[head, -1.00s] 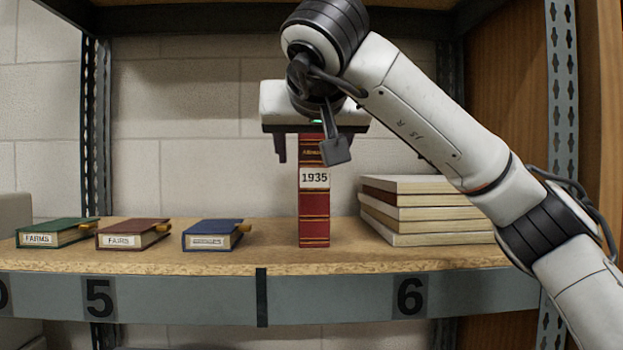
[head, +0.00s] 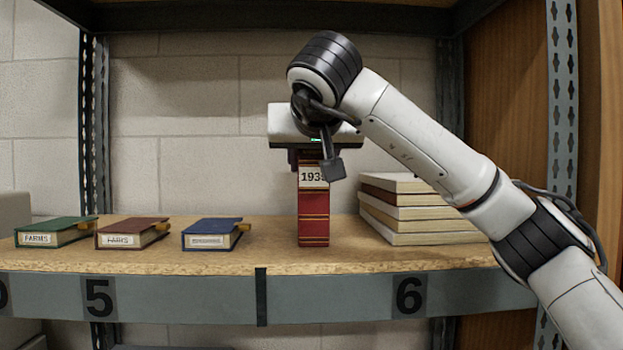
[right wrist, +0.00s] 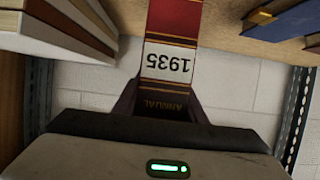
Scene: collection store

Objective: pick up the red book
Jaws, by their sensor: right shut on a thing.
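The red book (head: 313,222) stands upright on the shelf board, its spine toward me, with gold bands and a white label reading 1935. My right gripper (head: 310,165) is over its top from above and is shut on its upper part. The book's foot still rests at the board. In the right wrist view the red book (right wrist: 172,65) shows upside down between the fingers, with the word ANNUAL near the palm. The gripper hides the book's top edge. My left gripper is not in view.
On the shelf board (head: 370,258), a green book (head: 50,235), a brownish-red book (head: 130,236) labelled FAIRS and a blue book (head: 212,236) lie flat to the left. A stack of pale books (head: 410,212) stands close on the right. A block wall is behind.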

